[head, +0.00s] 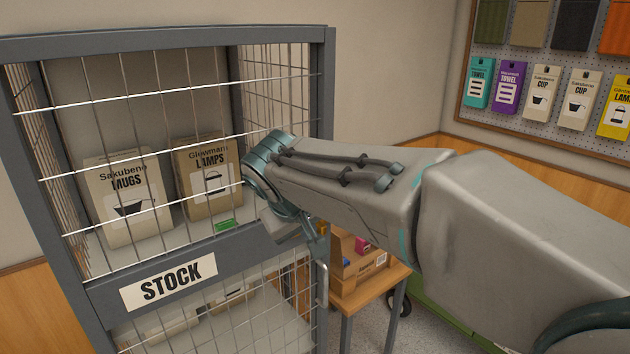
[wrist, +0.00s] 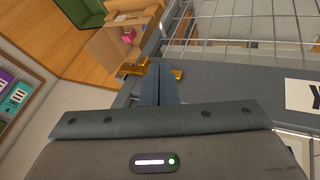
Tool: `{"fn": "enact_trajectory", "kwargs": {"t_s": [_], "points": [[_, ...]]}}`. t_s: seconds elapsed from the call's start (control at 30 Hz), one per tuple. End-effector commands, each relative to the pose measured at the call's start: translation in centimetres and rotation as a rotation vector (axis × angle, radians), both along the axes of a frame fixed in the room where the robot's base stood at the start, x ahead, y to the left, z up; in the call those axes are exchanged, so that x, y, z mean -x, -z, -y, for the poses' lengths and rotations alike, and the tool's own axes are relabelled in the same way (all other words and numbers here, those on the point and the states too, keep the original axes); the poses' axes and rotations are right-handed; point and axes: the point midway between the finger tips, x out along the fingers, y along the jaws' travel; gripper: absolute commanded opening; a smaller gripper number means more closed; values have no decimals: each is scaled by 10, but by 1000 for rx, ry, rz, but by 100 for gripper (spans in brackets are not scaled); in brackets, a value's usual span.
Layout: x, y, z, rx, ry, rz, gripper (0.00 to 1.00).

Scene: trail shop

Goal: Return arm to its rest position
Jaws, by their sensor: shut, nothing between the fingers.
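My gripper (wrist: 158,72) shows in the wrist view with its two blue-grey fingers pressed together and nothing between them. The fingertips are close to the grey frame of the stock cage (head: 160,256), with small yellow metal pieces (wrist: 177,74) on either side of them. I cannot tell whether they touch. In the head view my arm reaches in from the right to the cage's front right edge, and its wrist bends down there.
Behind the cage mesh stand a Sakubene mugs box (head: 125,200) and a Glowmani lamps box (head: 208,178). A green item (head: 228,226) lies in front. A cardboard box (head: 352,262) sits on a wooden table (head: 368,285) beside the cage. A pegboard (head: 540,75) hangs at the back right.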

Motion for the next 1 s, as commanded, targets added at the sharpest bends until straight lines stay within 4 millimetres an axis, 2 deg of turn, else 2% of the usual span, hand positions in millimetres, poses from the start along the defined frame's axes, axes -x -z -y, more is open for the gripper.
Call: {"fn": "enact_trajectory", "kwargs": {"t_s": [0.03, 0.2, 0.3, 0.4, 0.5, 0.6, 1.0], "points": [[8, 7, 31, -12, 50, -28, 0], [59, 47, 126, -102, 235, -151, 0], [97, 73, 166, -176, 341, -209, 0], [131, 95, 190, -249, 428, -247, 0], [155, 111, 202, -306, 489, -270, 0], [168, 121, 208, -342, 525, -282, 0], [173, 124, 208, -353, 533, -286, 0]]}}
